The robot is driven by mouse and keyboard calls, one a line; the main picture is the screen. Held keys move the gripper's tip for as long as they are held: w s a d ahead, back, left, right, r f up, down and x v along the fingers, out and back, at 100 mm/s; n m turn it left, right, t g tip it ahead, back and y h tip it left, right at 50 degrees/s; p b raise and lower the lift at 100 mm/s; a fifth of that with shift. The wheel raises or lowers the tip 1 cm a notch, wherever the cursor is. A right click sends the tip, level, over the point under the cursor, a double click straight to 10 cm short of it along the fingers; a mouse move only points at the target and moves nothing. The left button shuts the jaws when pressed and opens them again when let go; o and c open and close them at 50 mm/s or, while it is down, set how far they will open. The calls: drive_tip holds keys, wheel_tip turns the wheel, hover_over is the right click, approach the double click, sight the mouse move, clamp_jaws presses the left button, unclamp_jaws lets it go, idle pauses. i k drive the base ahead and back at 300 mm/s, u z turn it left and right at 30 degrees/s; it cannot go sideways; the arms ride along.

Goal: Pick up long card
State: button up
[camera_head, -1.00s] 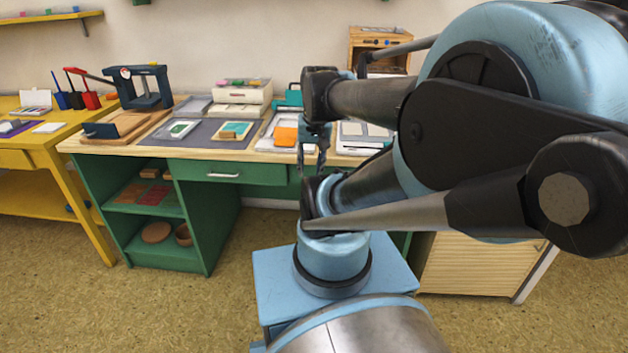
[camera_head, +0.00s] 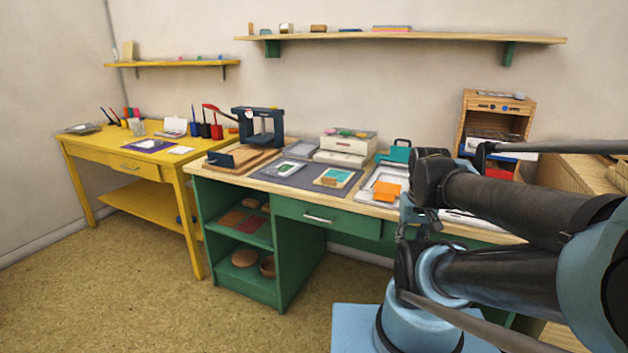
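I cannot tell for sure which item is the long card. A small white card (camera_head: 181,150) lies on the yellow table. My gripper (camera_head: 418,222) is partly in view near the desk's front edge, right of the orange piece. Its fingers are small and dark against my arm, so their opening is unclear. My arm hides the desk's right part.
A dark blue press (camera_head: 259,127) and a white box (camera_head: 346,146) stand at the back of the desk. The yellow table (camera_head: 100,147) is at left, a wooden cabinet (camera_head: 498,112) at right. A shelf (camera_head: 400,38) hangs above. Floor (camera_head: 120,290) at front left is clear.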

sight(284, 169)
drive_tip(key=u, duration=1.85)
drive_tip(key=k, duration=0.8)
drive_tip(key=z, duration=0.75)
drive_tip(key=i, duration=1)
drive_tip(key=u, duration=0.05)
